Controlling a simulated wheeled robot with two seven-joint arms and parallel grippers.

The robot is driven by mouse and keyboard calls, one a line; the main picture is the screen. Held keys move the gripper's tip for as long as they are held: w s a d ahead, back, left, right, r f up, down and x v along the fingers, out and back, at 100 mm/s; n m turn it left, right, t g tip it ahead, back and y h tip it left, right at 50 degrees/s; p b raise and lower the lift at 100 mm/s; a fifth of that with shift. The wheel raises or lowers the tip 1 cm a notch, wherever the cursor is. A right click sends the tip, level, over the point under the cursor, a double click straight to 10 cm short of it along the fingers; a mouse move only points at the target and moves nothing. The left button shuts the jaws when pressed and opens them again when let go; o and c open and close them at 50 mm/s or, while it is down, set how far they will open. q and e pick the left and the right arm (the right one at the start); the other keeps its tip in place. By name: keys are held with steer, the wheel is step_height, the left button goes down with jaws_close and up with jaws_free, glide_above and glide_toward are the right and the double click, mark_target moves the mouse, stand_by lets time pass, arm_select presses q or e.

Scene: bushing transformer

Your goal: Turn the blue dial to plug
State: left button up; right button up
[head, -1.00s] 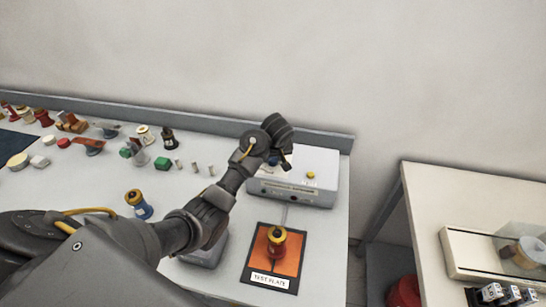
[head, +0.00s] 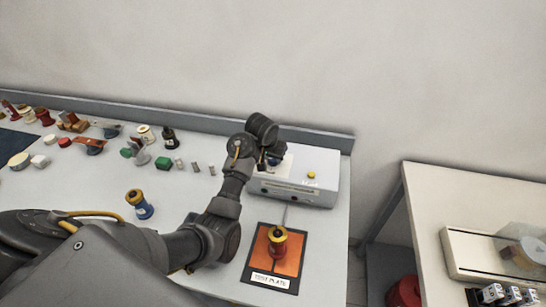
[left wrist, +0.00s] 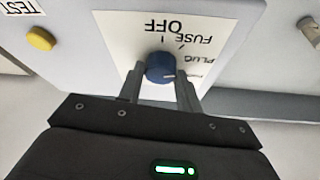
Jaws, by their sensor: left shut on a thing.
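The blue dial (left wrist: 160,67) sits on a white label panel (left wrist: 125,35) of the tester box (head: 322,168). In the left wrist view the panel's words OFF, FUSE and PLUG appear upside down around the dial. A white mark on the dial points right, toward the PLUG side; its exact alignment is hard to tell. My left gripper (left wrist: 160,80) is shut on the dial, with one finger on each side. In the head view my left gripper (head: 274,158) is at the box's left part and hides the dial. My right gripper is not in view.
A yellow button (head: 311,175) is on the box. In front lies an orange test plate (head: 290,262) with a red and yellow bushing (head: 278,240). A blue and yellow bushing (head: 139,203) stands left. Several small parts line the table's back. A second table (head: 440,195) is at right.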

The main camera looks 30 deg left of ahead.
arm_select(q)
steer(key=shift+r+m, duration=0.1)
steer(key=shift+m, duration=0.5)
steer(key=o, duration=1)
steer(key=shift+r, duration=0.1)
